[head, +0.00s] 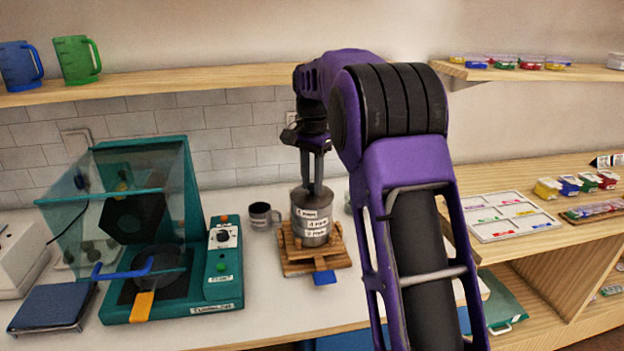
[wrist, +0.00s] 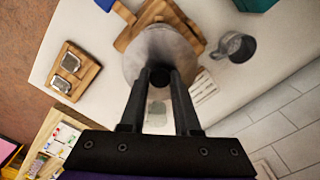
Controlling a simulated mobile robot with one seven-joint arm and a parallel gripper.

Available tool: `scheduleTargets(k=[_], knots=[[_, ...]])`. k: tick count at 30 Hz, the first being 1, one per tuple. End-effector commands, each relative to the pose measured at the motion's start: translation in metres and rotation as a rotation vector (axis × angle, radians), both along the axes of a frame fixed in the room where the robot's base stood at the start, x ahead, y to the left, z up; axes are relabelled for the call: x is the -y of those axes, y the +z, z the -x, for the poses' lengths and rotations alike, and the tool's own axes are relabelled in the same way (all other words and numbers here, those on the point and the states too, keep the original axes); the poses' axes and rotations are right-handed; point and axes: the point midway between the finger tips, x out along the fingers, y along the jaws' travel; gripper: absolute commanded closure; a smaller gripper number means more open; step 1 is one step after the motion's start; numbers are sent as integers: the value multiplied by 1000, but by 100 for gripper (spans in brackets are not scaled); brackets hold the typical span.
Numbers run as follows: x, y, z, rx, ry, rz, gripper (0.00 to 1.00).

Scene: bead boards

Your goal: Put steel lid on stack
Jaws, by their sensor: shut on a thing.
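The sieve stack (head: 312,229) is a steel cylinder with several white size labels, upright on a wooden base (head: 290,266). The steel lid (head: 309,193) is at the top of the stack; I cannot tell whether it is fully seated or just above it. My gripper (head: 313,186) points straight down over the stack, its two fingers shut on the lid's dark knob. In the wrist view my gripper (wrist: 160,82) holds the knob at the middle of the round grey lid (wrist: 150,50), which hides most of the stack below.
A grey mug (head: 262,216) stands left of the stack. Farther left is a teal machine (head: 190,270) with a raised clear cover (head: 110,200). A blue tab (head: 324,277) sticks out in front of the wooden base. A wooden board with two metal pieces (wrist: 70,72) lies apart.

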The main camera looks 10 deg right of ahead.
Motion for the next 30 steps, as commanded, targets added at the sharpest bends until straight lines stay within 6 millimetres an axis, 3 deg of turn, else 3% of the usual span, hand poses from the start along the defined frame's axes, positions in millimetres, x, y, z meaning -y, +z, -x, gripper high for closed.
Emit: scheduleTargets(k=[12,13,18,30], knots=[[0,-1,0,-1,0,1,100],[0,-1,0,0,0,0,66],[0,-1,0,0,0,0,35],[0,6,0,1,0,0,34]])
